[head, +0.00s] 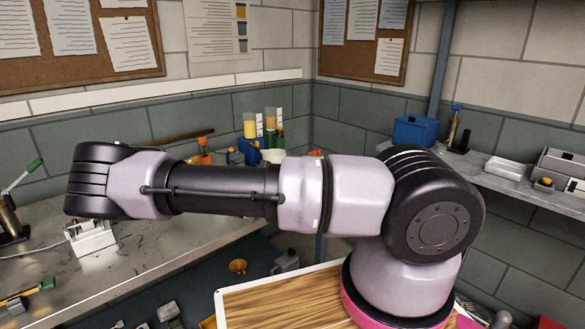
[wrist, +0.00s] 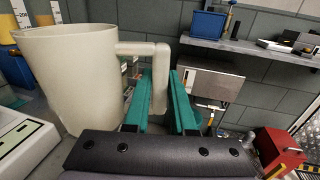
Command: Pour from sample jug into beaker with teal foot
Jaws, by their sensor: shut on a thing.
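The sample jug (wrist: 70,75) is a large cream jug with a square handle (wrist: 160,75), upright at the left of the wrist view. My gripper (wrist: 163,92) has teal fingers shut around the handle. In the head view a small cream patch (head: 273,156) behind my arm looks like the jug. Two clear vessels with yellow contents, a left one (head: 250,128) and a right one (head: 270,121), stand in the back corner. Blue and green show near their bases; I cannot tell which has a teal foot. In the wrist view, parts of graduated yellow vessels (wrist: 9,36) show behind the jug, their feet hidden.
A white device (wrist: 22,140) stands close at lower left in the wrist view. A shelf (wrist: 262,48) with a blue box (wrist: 208,24) runs along the right wall. A red box (wrist: 280,145) is at lower right. The grey bench (head: 190,245) has clear room in front.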

